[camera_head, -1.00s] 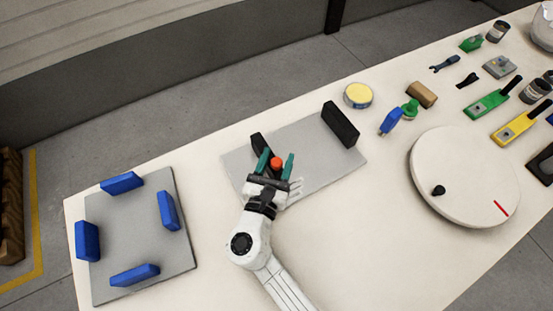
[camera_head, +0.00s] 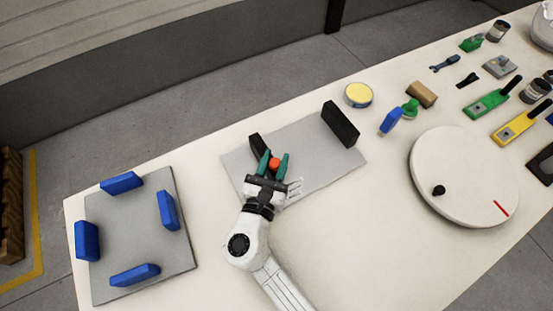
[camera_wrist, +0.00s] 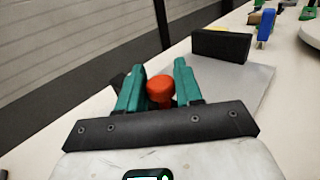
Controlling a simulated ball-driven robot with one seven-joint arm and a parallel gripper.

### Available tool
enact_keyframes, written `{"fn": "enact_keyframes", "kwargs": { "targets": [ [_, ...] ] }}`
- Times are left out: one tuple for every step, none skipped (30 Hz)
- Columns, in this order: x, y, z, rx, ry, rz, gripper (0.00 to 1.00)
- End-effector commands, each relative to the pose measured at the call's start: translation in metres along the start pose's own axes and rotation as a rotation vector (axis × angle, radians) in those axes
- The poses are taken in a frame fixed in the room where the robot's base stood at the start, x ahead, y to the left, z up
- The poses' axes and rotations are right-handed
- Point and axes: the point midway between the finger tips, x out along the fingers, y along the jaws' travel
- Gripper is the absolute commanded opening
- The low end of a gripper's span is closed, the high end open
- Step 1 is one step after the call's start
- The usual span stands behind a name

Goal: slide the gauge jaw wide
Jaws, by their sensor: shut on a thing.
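The gauge is a grey plate (camera_head: 315,170) with two black jaws standing on it. The far right jaw (camera_head: 340,124) is clear of my gripper; it also shows in the wrist view (camera_wrist: 221,46). The left jaw (camera_head: 257,146) is partly hidden behind my gripper. A round orange-red knob (camera_head: 275,164) stands beside the left jaw and shows closely in the wrist view (camera_wrist: 160,90). My gripper (camera_head: 273,162), with teal fingers, is shut on the knob, one finger on each side. The knob's base is hidden by my gripper.
At left, a second grey plate (camera_head: 135,235) carries several blue blocks. At right stand a white turntable (camera_head: 462,180) with a black knob, a yellow-topped tin (camera_head: 358,95) and a blue piece (camera_head: 391,121). Bare plate lies between the two black jaws.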

Motion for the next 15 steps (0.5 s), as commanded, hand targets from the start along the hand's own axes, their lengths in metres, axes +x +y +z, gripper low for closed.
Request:
{"fn": "enact_keyframes", "kwargs": {
  "targets": [
    [-0.006, 0.007, 0.0, -0.004, -0.001, 0.006, 0.0],
    [-0.01, 0.011, 0.0, -0.004, -0.001, 0.007, 0.0],
    [-0.016, 0.017, 0.0, -0.005, 0.0, 0.007, 0.0],
    [-0.02, 0.021, 0.0, -0.005, 0.0, 0.007, 0.0],
    [-0.023, 0.024, 0.0, -0.005, -0.001, 0.007, 0.0],
    [-0.028, 0.029, 0.0, -0.005, -0.001, 0.007, 0.0],
    [-0.031, 0.032, 0.0, -0.005, -0.001, 0.007, 0.0],
    [-0.033, 0.034, 0.0, -0.005, -0.001, 0.006, 0.0],
    [-0.035, 0.036, 0.0, -0.005, -0.001, 0.006, 0.0],
    [-0.036, 0.037, 0.0, -0.005, 0.0, 0.005, 0.0],
    [-0.037, 0.037, 0.0, -0.005, 0.0, 0.005, 0.0],
    [-0.038, 0.038, 0.0, -0.005, -0.001, 0.005, 0.0],
    [-0.038, 0.038, 0.0, -0.005, -0.001, 0.005, 0.0],
    [-0.038, 0.038, 0.0, -0.005, -0.002, 0.006, 0.0],
    [-0.038, 0.038, 0.0, -0.005, -0.002, 0.007, 0.0]
  ]
}}
